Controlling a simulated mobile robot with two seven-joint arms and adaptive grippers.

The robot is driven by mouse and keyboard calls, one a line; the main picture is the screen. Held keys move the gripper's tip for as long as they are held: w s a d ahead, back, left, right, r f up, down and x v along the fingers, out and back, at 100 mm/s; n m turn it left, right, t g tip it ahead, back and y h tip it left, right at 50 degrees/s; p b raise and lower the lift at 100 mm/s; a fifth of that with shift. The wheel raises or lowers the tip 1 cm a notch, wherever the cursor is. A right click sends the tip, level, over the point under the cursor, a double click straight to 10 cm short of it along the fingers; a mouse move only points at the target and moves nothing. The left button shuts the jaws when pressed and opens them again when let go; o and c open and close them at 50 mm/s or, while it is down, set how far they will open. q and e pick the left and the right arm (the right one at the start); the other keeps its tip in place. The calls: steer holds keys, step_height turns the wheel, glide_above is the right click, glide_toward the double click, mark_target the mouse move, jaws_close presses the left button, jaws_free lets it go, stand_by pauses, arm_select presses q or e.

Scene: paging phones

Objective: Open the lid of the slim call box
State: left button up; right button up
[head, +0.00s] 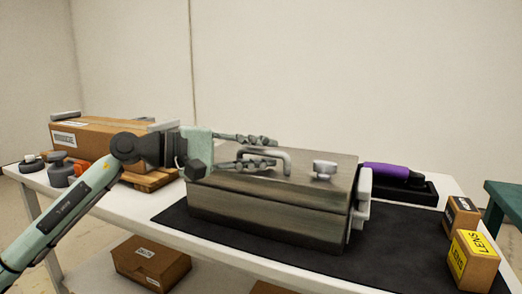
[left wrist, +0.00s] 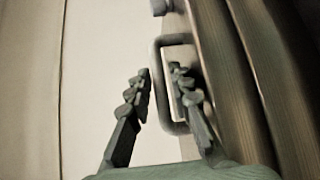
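The call box (head: 270,215), a grey-brown wood-grain case, stands on a black mat. Its lid (head: 335,185) looks shut, with a seam along the front. A grey loop handle (head: 288,160) and a round pale knob (head: 324,169) are on the lid. My left gripper (head: 264,153) is open at the handle. In the left wrist view, my left gripper (left wrist: 162,85) has one finger left of the handle (left wrist: 157,60) and the other overlapping the handle's opening. I cannot tell whether either finger touches it. My right gripper is not in view.
A white fitting (head: 363,198) is on the box's right side. A purple-and-black device (head: 390,173) lies behind right. Small LENS cartons (head: 473,262) stand at the right. A cardboard box (head: 95,137) is at the left, near grey knobbed items (head: 60,170). The front mat is clear.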

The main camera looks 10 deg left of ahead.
arm_select(q)
jaws_close()
steer(key=shift+r, duration=0.1)
stand_by(0.3)
steer(key=shift+w+r, duration=0.3)
steer(key=shift+r, duration=0.25)
steer(key=r, duration=0.1)
steer(key=w+r+p, duration=0.1)
steer(key=r+p, duration=0.1)
steer(key=shift+w+d+r+n+y, duration=0.25)
steer(key=shift+w+d+n+y, duration=0.05)
steer(key=shift+w+n+y, duration=0.1)
steer(key=w+d+r+n+g+p, duration=0.1)
steer(key=w+r+p, duration=0.1)
steer(key=w, duration=0.3)
steer(key=shift+d+r+y+p, duration=0.35)
steer(key=shift+r+y, duration=0.05)
steer(key=shift+r, duration=0.45)
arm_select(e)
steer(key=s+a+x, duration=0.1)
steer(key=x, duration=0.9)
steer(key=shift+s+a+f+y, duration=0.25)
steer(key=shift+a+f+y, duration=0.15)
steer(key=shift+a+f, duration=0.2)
